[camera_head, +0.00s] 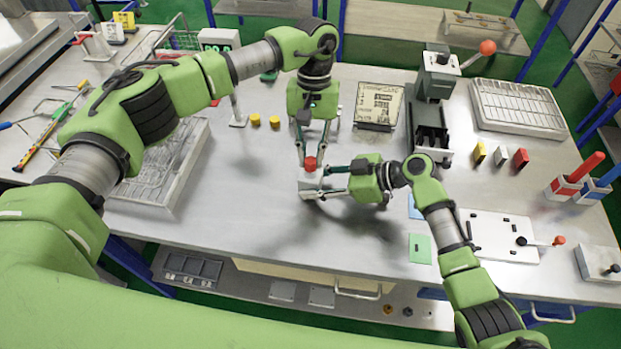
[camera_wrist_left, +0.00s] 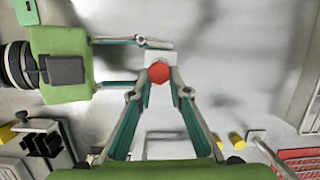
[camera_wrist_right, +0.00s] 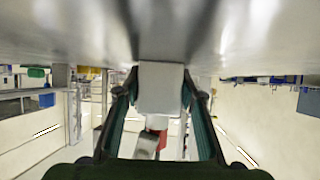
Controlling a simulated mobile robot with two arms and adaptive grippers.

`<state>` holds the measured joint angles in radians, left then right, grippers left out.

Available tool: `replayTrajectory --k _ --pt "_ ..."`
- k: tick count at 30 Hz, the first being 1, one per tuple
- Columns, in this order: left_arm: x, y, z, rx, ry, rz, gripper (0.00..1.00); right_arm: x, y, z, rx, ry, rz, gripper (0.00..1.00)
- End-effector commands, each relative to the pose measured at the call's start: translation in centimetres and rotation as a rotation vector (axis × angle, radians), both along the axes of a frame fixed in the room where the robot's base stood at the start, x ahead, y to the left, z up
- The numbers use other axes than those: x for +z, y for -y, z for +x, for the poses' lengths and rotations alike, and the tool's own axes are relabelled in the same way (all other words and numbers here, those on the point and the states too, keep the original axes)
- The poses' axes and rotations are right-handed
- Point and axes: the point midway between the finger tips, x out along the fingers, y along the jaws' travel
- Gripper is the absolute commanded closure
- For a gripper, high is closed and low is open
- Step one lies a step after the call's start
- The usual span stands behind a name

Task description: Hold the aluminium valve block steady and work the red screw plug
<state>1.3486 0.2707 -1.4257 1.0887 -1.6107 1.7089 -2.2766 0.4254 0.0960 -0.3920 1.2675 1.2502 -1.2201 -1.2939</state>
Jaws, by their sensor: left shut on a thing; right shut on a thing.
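The aluminium valve block (camera_head: 311,184) is a small pale block near the middle of the bench. The red screw plug (camera_head: 310,162) is at its top. My left gripper (camera_head: 313,167) comes down from above and is shut on the plug; in the left wrist view the plug (camera_wrist_left: 159,72) lies between its fingertips. My right gripper (camera_head: 322,181) reaches in from the right and is shut on the block; the block (camera_wrist_right: 160,85) fills the space between its fingers in the right wrist view. I cannot tell whether the plug is fully seated.
Two yellow caps (camera_head: 265,121) stand behind and left of the block. A wire tray (camera_head: 140,200) lies to the left. A printed card (camera_head: 379,105) and a dark lever press (camera_head: 430,110) are behind right. A green mat (camera_head: 419,249) lies at the front right. The bench front is clear.

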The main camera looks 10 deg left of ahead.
Motion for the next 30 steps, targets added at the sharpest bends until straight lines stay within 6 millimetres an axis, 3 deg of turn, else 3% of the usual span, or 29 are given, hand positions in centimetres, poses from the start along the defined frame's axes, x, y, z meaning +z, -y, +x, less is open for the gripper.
replayTrajectory --k 1,10,24,30 --pt "-0.11 -0.18 -0.1 0.069 -0.003 -0.002 1.0 -0.92 0.23 -0.47 0.005 -0.013 -0.015 0.83" --pt "-0.06 -0.55 -0.27 0.451 -0.002 -0.003 1.0 -0.91 0.23 -0.44 0.004 -0.013 -0.014 0.83" --pt "-0.06 -0.62 -0.3 0.548 -0.002 -0.001 1.0 -0.88 0.21 -0.42 0.005 -0.012 -0.014 0.83" --pt "-0.04 -0.85 -0.55 0.766 -0.002 -0.003 1.0 -0.86 0.21 -0.41 0.005 -0.012 -0.014 0.83"
